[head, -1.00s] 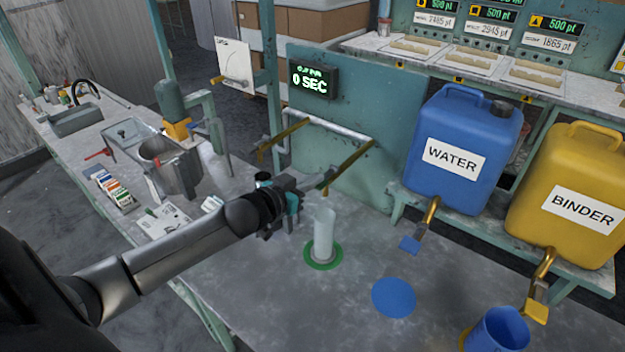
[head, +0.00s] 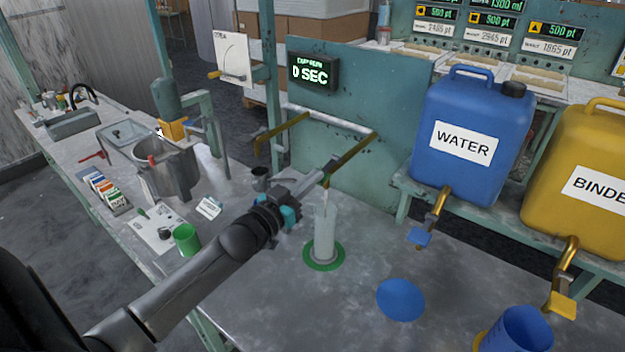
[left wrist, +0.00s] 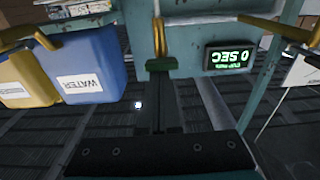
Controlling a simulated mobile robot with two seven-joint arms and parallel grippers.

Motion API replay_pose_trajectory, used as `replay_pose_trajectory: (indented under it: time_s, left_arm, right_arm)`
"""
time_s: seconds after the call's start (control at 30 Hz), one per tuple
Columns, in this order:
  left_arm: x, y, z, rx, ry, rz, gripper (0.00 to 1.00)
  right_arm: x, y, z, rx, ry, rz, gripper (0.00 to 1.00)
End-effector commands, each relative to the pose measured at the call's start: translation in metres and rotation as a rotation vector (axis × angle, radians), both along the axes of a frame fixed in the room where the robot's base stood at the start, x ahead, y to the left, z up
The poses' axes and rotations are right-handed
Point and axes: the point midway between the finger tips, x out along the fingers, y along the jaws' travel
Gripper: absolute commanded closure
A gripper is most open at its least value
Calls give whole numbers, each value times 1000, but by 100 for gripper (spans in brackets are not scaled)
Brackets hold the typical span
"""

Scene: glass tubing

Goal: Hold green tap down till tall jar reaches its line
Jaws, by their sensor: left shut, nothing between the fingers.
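The tall jar (head: 325,236) stands upright on a green ring (head: 323,263) on the bench. A brass pipe (head: 350,158) ends above it. The green tap (left wrist: 161,64) shows in the left wrist view just beyond my fingertips. My left gripper (head: 325,174) is shut and empty, its fingers at the pipe's end above the jar; I cannot tell whether they touch the tap. A thin pale streak shows between pipe end and jar mouth, perhaps liquid. The jar's line and level cannot be made out. My right gripper is not in view.
A display (head: 313,73) reads 0 SEC. The blue WATER tank (head: 470,125) and yellow BINDER tank (head: 585,180) stand at right with their taps. A blue disc (head: 400,300), blue jug (head: 517,330) and green cup (head: 187,240) are on the bench. The front middle is clear.

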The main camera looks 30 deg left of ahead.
Motion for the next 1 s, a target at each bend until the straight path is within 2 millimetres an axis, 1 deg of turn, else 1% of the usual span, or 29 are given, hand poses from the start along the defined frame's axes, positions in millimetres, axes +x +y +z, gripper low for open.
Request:
replay_pose_trajectory:
  time_s: [0.03,0.3,0.33,0.4,1.0]
  left_arm:
    - [0,0,-9,-4,-17,3,100]
    - [1,1,-18,-11,-117,4,100]
    - [1,1,-15,-9,-113,3,100]
    - [1,1,-13,-9,-112,3,100]
    - [1,1,-13,-9,-110,3,100]
  right_arm:
    - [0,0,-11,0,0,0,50]
    - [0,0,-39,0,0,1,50]
    - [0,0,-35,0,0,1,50]
    - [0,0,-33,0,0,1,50]
    - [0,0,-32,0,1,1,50]
